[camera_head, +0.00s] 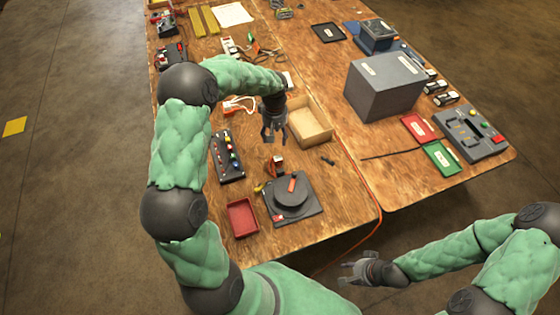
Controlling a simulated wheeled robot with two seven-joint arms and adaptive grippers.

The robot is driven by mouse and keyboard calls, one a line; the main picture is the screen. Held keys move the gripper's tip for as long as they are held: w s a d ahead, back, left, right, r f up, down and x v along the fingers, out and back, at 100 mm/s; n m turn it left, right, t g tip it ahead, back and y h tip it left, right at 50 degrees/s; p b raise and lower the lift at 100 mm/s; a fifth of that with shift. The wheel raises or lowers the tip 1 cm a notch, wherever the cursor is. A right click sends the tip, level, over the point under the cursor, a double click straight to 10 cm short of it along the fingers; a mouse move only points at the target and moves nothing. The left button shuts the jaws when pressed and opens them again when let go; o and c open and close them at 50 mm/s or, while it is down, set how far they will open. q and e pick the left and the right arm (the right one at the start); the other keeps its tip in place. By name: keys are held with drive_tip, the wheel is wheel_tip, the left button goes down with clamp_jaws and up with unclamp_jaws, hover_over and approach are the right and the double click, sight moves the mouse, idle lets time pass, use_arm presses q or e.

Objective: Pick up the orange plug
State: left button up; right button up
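A small orange piece (291,185) lies on a dark round disc on a square grey base (308,207) at the near end of the left table. A second small orange-red object (277,159) stands just behind that base. I cannot tell which of these is the orange plug. My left gripper (272,137) points down above the table, behind and above the orange-red object and left of a cardboard box. Its fingers look spread, and I see nothing clearly held. My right gripper (350,270) is open and empty, off the table's near edge, low at the right.
An open cardboard box (328,137) stands right beside the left gripper. A black tray with coloured knobs (217,160) and a red tray (230,217) lie to the left. A large grey box (385,90) is on the right table. An orange cable (371,190) runs over the edge.

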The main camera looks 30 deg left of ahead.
use_arm(q)
wheel_tip(320, 180, down, 5)
drive_tip(key=b, duration=0.5)
hover_over(278, 157)
drive_tip(key=f, duration=0.5)
drive_tip(key=shift+s+a+f, duration=0.1)
drive_tip(key=shift+s+a, duration=0.05)
drive_tip(key=shift+s, duration=0.15)
drive_tip(key=shift+w+f+b, duration=0.15)
drive_tip(key=shift+f+b, duration=0.4)
drive_tip(key=shift+f, duration=0.8)
drive_tip(key=shift+w+f+b, duration=0.1)
drive_tip(key=shift+f+b, duration=0.4)
drive_tip(key=shift+f, duration=0.8)
drive_tip(key=shift+r, duration=0.1)
drive_tip(key=shift+c, duration=0.3)
clamp_jaws()
